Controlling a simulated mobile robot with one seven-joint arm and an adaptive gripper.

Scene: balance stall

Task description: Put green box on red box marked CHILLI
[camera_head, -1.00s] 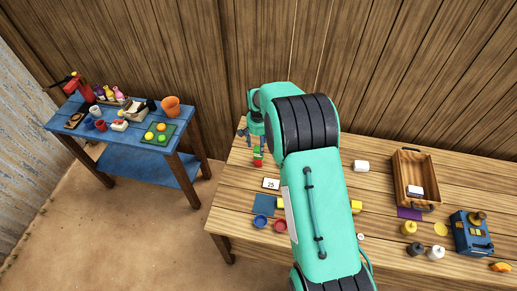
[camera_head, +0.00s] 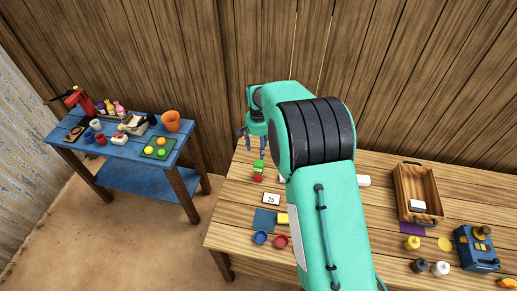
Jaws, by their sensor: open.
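The green box (camera_head: 259,165) appears to sit on top of the small red box (camera_head: 258,178), near the left end of the wooden table. The two look touching and roughly aligned. Any CHILLI lettering is too small to read. My gripper (camera_head: 249,152) is open and empty, a little above and behind the boxes in the picture, apart from them. Its upper part is partly hidden by my teal arm.
On the wooden table (camera_head: 228,216) are a "25" card (camera_head: 271,199), a blue square (camera_head: 264,220), a blue dish (camera_head: 261,237) and a red dish (camera_head: 281,241). A wooden crate (camera_head: 420,183) stands right. My arm hides the middle. A blue table (camera_head: 118,150) stands left.

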